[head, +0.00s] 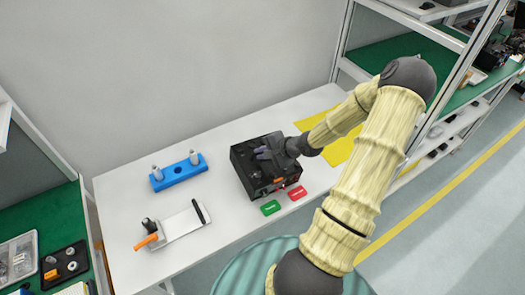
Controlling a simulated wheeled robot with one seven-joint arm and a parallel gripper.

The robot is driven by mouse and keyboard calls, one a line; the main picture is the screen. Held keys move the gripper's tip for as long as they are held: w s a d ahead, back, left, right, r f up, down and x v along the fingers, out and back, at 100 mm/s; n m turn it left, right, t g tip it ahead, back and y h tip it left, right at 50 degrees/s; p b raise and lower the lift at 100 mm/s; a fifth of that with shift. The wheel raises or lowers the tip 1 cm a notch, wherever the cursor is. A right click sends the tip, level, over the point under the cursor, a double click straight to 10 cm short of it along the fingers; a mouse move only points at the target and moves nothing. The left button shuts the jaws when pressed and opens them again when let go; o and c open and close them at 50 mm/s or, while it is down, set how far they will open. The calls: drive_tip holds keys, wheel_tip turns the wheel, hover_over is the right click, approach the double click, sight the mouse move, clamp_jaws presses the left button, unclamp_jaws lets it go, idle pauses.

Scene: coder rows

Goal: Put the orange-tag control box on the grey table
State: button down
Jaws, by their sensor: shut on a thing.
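The control box (250,178) is a black box with a small orange tag on its front face. It is over the light grey table (215,225), right of the middle. My gripper (264,153) comes in from the right over the box's top and is shut on the box. The fingers hide part of the top, and the exact grip is too small to make out. I cannot tell whether the box's underside touches the table.
A red tag (297,193) and a green tag (270,207) lie in front of the box. A blue holder (180,173) and a white plate (182,222) with an orange-handled tool stand left. A yellow sheet (340,148) lies right. Shelving (345,40) rises behind my arm.

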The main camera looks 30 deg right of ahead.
sight(257, 161)
drive_tip(key=shift+w+r, duration=0.1)
drive_tip(key=shift+r, duration=0.05)
drive_tip(key=shift+f+b, duration=0.3)
drive_tip(key=shift+f, duration=1.6)
drive_tip(key=c, duration=1.5)
unclamp_jaws()
drive_tip(key=shift+s+f, duration=0.15)
drive_tip(key=shift+s, duration=0.05)
drive_tip(key=p+v, duration=0.4)
drive_tip(key=v, duration=0.8)
